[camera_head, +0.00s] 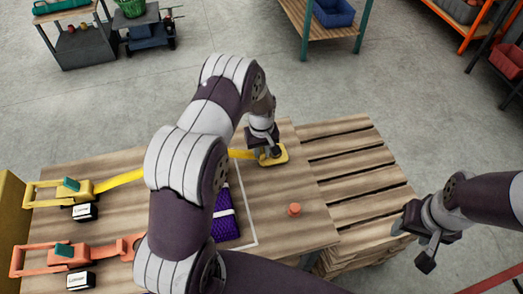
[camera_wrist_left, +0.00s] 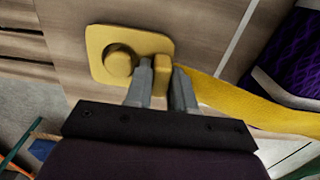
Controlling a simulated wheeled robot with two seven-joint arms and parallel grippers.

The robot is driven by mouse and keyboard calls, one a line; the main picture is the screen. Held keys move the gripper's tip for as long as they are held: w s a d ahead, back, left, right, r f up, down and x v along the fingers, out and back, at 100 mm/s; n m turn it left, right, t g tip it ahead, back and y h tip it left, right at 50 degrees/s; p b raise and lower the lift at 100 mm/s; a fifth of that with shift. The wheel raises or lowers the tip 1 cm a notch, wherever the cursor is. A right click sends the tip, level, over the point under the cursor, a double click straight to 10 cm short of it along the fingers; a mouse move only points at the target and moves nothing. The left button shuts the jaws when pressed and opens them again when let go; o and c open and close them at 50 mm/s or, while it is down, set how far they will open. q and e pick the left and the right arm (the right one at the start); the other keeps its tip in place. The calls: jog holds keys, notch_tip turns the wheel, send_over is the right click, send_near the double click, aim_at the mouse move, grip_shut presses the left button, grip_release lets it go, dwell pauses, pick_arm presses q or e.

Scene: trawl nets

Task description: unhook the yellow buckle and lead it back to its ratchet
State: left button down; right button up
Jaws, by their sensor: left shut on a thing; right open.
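The yellow buckle (camera_head: 278,156) is a flat plate at the far edge of the wooden table. In the left wrist view the buckle (camera_wrist_left: 150,42) has a round yellow knob (camera_wrist_left: 119,66) standing in its opening; I cannot tell whether the plate is raised. My left gripper (camera_head: 267,152) is shut on the buckle's raised block, beside the knob. The yellow strap (camera_head: 120,180) runs left from the buckle, partly hidden by my left arm, to the yellow ratchet (camera_head: 80,188) with a teal handle. My right gripper (camera_head: 418,240) is open and empty, right of the table.
A purple net bundle (camera_head: 224,222) lies on the table, partly behind my left arm. An orange peg (camera_head: 294,209) stands near the right edge. An orange ratchet (camera_head: 65,256) lies at front left. A wooden pallet (camera_head: 355,170) adjoins the table's right side.

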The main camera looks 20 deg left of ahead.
aim_at(262, 150)
pick_arm(q)
jog(key=shift+r, duration=0.15)
jog(key=shift+r+p, duration=1.85)
jog(key=shift+r, duration=0.65)
